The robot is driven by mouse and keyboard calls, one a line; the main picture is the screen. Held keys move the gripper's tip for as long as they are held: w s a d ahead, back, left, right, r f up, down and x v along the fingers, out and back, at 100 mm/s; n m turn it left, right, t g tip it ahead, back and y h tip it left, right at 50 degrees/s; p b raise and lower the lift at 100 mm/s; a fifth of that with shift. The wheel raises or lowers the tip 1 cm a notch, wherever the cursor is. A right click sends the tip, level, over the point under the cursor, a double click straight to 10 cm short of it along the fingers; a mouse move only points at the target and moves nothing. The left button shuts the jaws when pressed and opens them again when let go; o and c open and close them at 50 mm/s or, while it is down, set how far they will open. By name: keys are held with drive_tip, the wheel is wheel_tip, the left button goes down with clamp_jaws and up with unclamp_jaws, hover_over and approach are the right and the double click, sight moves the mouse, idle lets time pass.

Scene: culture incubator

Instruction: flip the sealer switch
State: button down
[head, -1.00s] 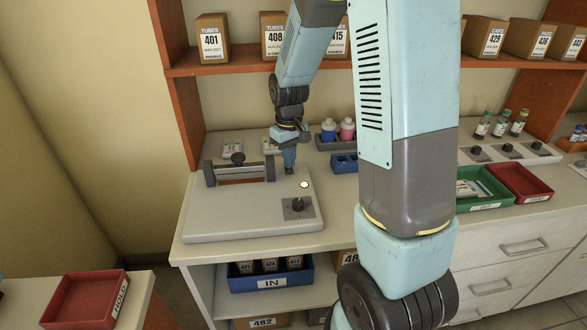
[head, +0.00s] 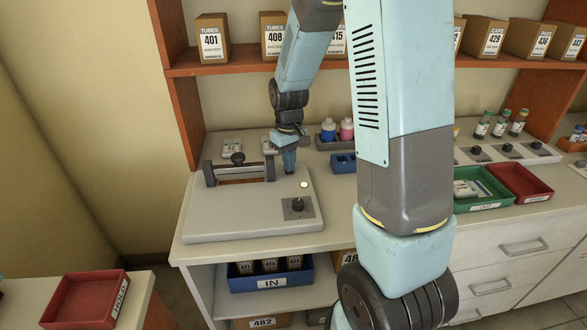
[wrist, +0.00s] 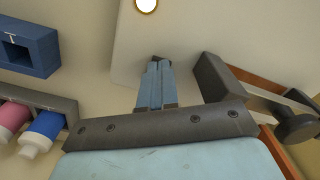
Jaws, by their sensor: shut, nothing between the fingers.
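The sealer (head: 235,222) is a pale flat unit on the bench, with a dark clamp bar (head: 240,180) at its back. Its switch (head: 298,204) is a small black lever on a grey plate near the front right corner. A round pale lamp (head: 304,184) glows just behind the plate. My gripper (head: 290,172) is shut and empty, pointing down over the sealer's back right, behind the lamp and apart from the switch. In the wrist view the closed fingers (wrist: 157,66) show over the sealer's top, with the lamp (wrist: 147,4) ahead; the switch is out of that view.
A rack with blue and pink bottles (head: 337,130) and a blue holder (head: 343,162) stand right of my gripper. The clamp bar (wrist: 222,78) is close beside it in the wrist view. The sealer's front top is clear. Green (head: 485,203) and red trays lie farther right.

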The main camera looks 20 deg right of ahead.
drive_tip(key=shift+f, duration=0.35)
idle(0.3)
drive_tip(key=shift+r, duration=3.5)
drive_tip(key=s+r+m+t, duration=0.2)
drive_tip(key=s+r, duration=0.7)
drive_tip(key=s, duration=0.2)
drive_tip(key=s+d+r+m+t, duration=0.1)
drive_tip(key=s+r+t, duration=0.2)
drive_tip(key=s+r, duration=0.5)
drive_tip(key=shift+s+d+r+m+t, duration=0.2)
drive_tip(key=shift+s+r+m+t, duration=0.15)
drive_tip(key=shift+s, duration=1.5)
